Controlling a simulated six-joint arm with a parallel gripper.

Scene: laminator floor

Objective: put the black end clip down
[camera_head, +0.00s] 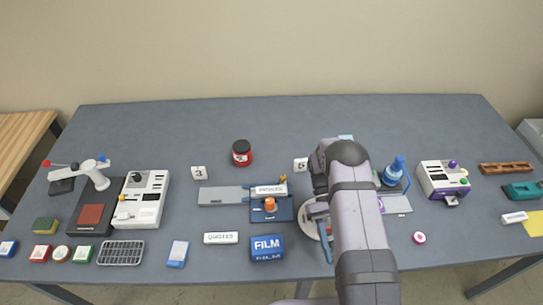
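My arm reaches up from the front edge over the right-middle of the table. My gripper (319,190) is at the left side of the arm's far end, mostly hidden by dark wrist parts. I cannot see its fingers clearly, nor whether they hold anything. I cannot make out the black end clip in this view; it may be hidden by my arm or too small to tell. A round pale dish (312,222) lies partly behind the arm, just below the gripper.
Left of the arm are a blue-based press (265,214), a blue FILM box (267,247) and a red-black jar (242,152). Right of it are a blue bottle (395,170) and a white-purple machine (444,180). The back of the table (180,125) is clear.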

